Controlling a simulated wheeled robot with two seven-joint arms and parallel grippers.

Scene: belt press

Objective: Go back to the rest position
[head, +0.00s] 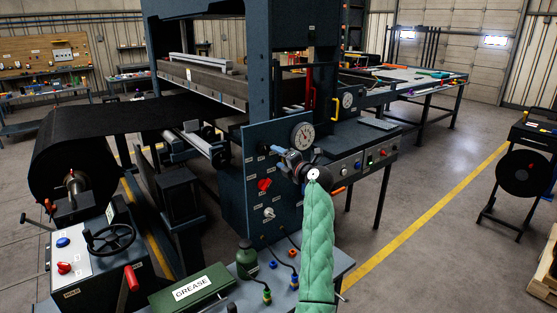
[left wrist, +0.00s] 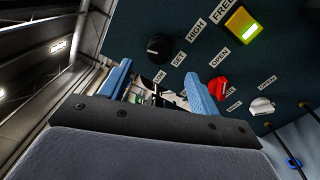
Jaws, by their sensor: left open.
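My left gripper (head: 280,158) is in front of the dark blue control panel (head: 252,146) of the press, at the end of my green-sleeved arm. Its two blue fingers are apart in the left wrist view (left wrist: 160,90), with nothing held between them. The panel carries a red knob (head: 264,185), which also shows in the left wrist view (left wrist: 218,89), and a white knob (head: 269,213) below it. My right gripper is in neither view.
A round gauge (head: 302,135) sits just beyond the gripper. A button console (head: 350,165) is to the right. Below are a green grease box (head: 192,289) and a bench (head: 338,264) with cables. A black roll (head: 75,150) stands left. Open floor (head: 430,240) lies right.

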